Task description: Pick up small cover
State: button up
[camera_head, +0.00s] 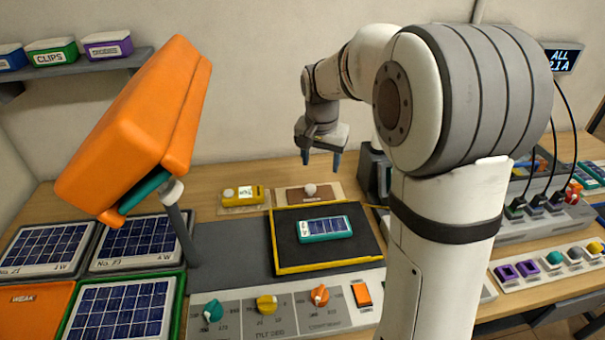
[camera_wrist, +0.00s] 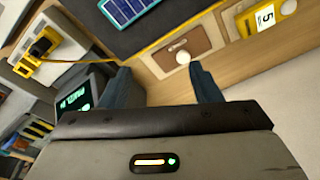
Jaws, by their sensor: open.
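The small cover looks to be the brown plate with a round pale knob (camera_head: 310,189), lying flat on a light wooden base behind the black mat. In the wrist view the brown plate (camera_wrist: 200,45) lies ahead of the fingers, and its knob shows near the right fingertip. My gripper (camera_head: 321,160) is open and empty, with its fingers pointing down above the table and slightly right of the knob. The gripper also shows in the wrist view (camera_wrist: 159,71), with nothing between its fingers.
A yellow-edged black mat (camera_head: 290,253) in front holds a teal-framed solar panel (camera_head: 325,229). A dark display stand (camera_head: 374,176) is close on the right. An orange lamp head (camera_head: 140,130) rises at left. Dials line the front.

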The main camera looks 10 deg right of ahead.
aim_at(310, 187)
jog(key=w+f+m, duration=0.1)
jog(key=w+f, duration=0.2)
jog(key=w, duration=0.1)
jog(key=w+f+m, duration=0.1)
jog(key=w+f, duration=0.3)
jog(key=w+f+m+g+b, duration=0.1)
jog(key=w+f, duration=0.3)
jog(key=shift+w+a+f, duration=0.1)
jog(key=shift+w+a, duration=0.05)
jog(key=shift+a, duration=0.15)
jog(key=f, duration=0.2)
jog(key=f+p, duration=0.1)
jog(key=f, duration=0.2)
jog(key=f+p, duration=0.1)
jog(key=f, duration=0.1)
jog(key=shift+w+d+f, duration=0.2)
jog(key=shift+d+f, duration=0.15)
jog(key=shift+d, duration=0.05)
jog(key=shift+c, duration=0.3)
jog(key=c, duration=1)
